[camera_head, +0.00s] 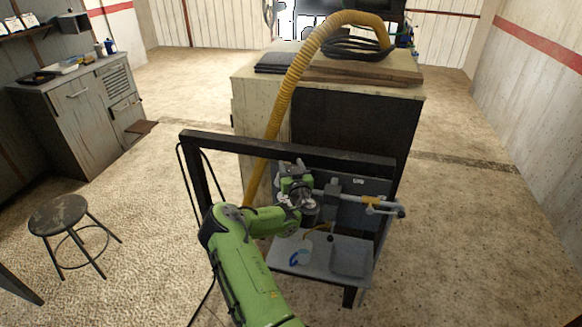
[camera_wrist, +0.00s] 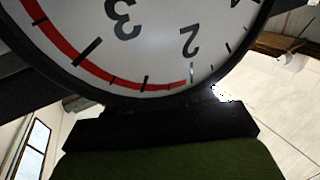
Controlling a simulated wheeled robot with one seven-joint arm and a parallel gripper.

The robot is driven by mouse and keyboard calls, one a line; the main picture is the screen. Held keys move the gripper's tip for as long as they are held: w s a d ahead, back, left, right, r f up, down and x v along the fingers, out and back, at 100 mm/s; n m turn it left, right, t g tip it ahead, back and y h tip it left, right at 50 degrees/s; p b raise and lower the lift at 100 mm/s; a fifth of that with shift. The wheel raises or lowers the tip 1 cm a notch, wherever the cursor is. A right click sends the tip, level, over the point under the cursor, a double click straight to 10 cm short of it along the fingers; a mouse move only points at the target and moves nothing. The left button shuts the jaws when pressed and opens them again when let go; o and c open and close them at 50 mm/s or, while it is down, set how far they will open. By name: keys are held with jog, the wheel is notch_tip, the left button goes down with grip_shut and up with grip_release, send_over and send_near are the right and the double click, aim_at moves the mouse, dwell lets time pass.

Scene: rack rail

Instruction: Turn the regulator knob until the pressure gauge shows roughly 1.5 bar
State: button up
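The pressure gauge (camera_wrist: 140,40) fills the top of the wrist view, very close and upside down. Its white face shows the numerals 3 and 2 and a red band ending near the 2. Its upper part is cut off, and I cannot make out a clear needle reading. A black block and a green surface lie below it in that view. In the head view my gripper (camera_head: 300,203) is at the pipe assembly (camera_head: 350,200) on the rack, left of a yellow valve handle (camera_head: 372,202). My arm and wrist hide the regulator knob, and the fingertips are not clear.
A black rack frame (camera_head: 300,146) surrounds the pipes. A yellow hose (camera_head: 290,90) hangs behind. A stool (camera_head: 58,210) stands left; the floor at right is clear.

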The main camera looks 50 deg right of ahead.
jog(key=c, duration=0.5)
